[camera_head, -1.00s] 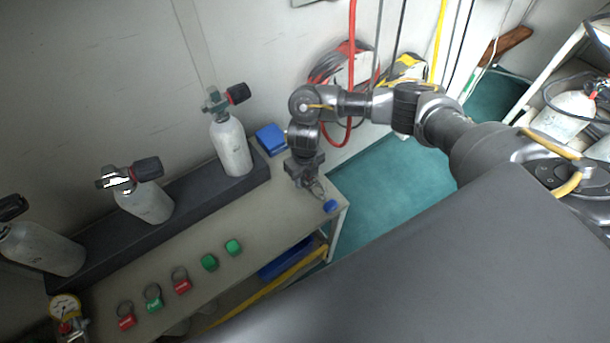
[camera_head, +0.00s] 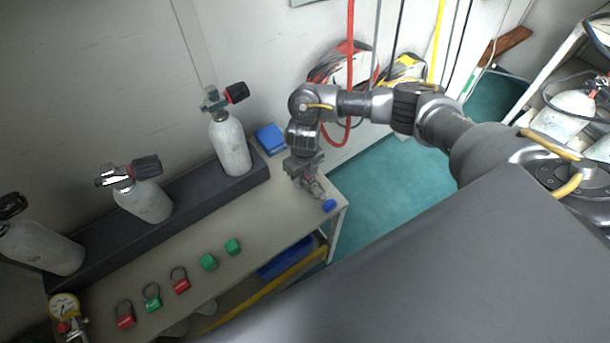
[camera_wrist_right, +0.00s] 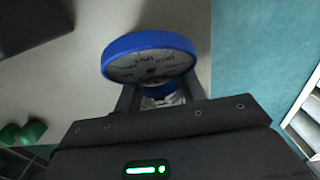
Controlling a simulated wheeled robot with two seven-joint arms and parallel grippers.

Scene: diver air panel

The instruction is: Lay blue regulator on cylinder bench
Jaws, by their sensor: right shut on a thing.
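The cylinder bench (camera_head: 235,205) is a pale table along the wall in the head view. My right gripper (camera_head: 318,192) points down over its right end. It is shut on the blue regulator (camera_head: 329,205), a small blue piece near the right front corner. In the right wrist view the regulator (camera_wrist_right: 150,57) is a round blue-rimmed body with a marked pale face, in front of my fingertips (camera_wrist_right: 158,98). The fingers hide part of it. I cannot tell whether it touches the bench top. My left gripper is not in view.
Grey cylinders (camera_head: 231,147) with black-knobbed valves stand in a dark rack (camera_head: 190,205) at the back. A blue box (camera_head: 270,139) is behind my gripper. The bench middle is clear.

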